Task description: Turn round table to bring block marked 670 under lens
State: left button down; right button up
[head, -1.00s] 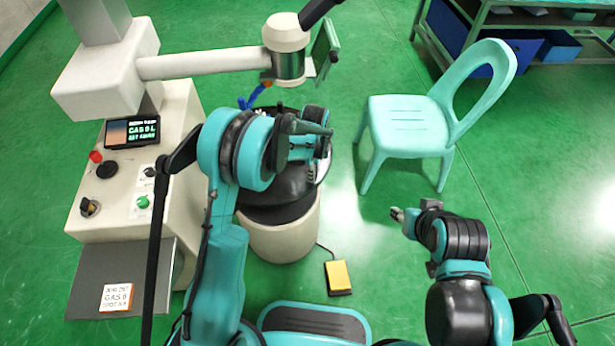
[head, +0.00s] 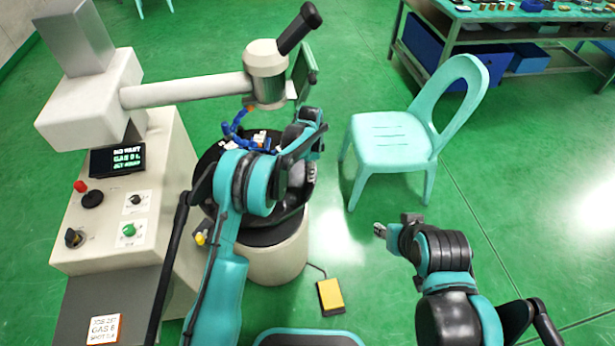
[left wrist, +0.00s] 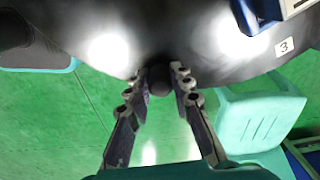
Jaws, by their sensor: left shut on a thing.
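The round table (head: 296,192) is a dark disc on a cream pedestal, partly hidden behind my left arm. Its dark surface also fills the top of the left wrist view (left wrist: 200,45). Small white and blue pieces (head: 262,138) stand on it; no 670 mark is readable. The lens head (head: 266,75) hangs above its back part on a cream arm. My left gripper (head: 314,126) is at the table's right edge. In the left wrist view, its fingers (left wrist: 160,78) are shut on a dark round knob (left wrist: 160,80) at the rim. My right gripper (head: 379,230) is over open floor, too small to judge.
A cream console (head: 125,200) with a screen and buttons stands at left. A turquoise chair (head: 390,140) is right of the table. A yellow pedal (head: 330,296) lies on the floor. In the left wrist view, a label marked 3 (left wrist: 285,46) sits near the rim.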

pick_arm(q)
jog(key=shift+w+n, duration=0.5)
jog(key=shift+w, duration=0.3)
jog(key=c, duration=1.3)
grip_release()
